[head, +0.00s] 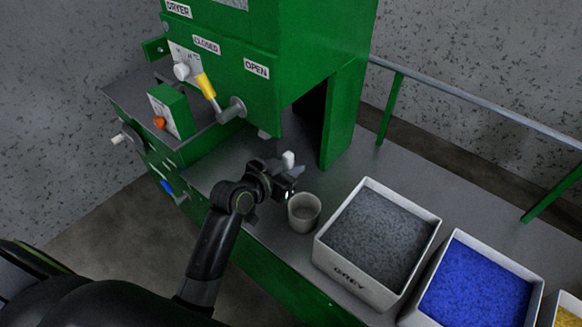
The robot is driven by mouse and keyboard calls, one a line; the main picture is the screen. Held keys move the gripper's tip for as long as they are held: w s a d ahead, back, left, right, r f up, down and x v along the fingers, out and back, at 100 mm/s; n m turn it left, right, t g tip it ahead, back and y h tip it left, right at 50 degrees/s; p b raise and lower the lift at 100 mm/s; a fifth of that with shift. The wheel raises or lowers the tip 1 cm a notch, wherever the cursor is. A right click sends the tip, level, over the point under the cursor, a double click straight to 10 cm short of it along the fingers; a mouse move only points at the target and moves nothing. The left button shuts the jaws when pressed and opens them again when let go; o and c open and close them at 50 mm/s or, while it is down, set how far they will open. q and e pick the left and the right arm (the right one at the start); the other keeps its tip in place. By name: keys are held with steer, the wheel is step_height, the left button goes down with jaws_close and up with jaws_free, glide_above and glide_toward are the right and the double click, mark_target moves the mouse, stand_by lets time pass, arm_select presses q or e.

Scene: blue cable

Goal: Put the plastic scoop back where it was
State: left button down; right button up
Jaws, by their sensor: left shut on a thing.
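My left gripper (285,176) is over the grey bench, below and in front of the green dryer. It is shut on a small white piece (289,158) that sticks up at its jaws. This looks like part of the plastic scoop, but most of it is hidden by the gripper. A pale round cup (304,212) with an open top is close beside the gripper, to the right. I cannot tell whether it touches the gripper or belongs to the scoop. My right gripper is not in view.
A bin of grey granules (328,254) stands right of the cup, then a bin of blue granules (419,299) and a yellow one at the edge. The green dryer (245,88) with its yellow-handled lever (206,86) rises behind. A rail (470,98) runs along the back.

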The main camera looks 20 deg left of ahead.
arm_select(q)
steer(key=c, duration=1.3)
jaws_free()
steer(key=shift+f, duration=0.1)
steer(key=shift+r, duration=0.25)
steer(key=shift+s+a, duration=0.15)
steer(key=shift+s, duration=0.15)
steer(key=v, duration=1.1)
steer(key=shift+s+r, duration=0.1)
steer(key=shift+s, duration=0.05)
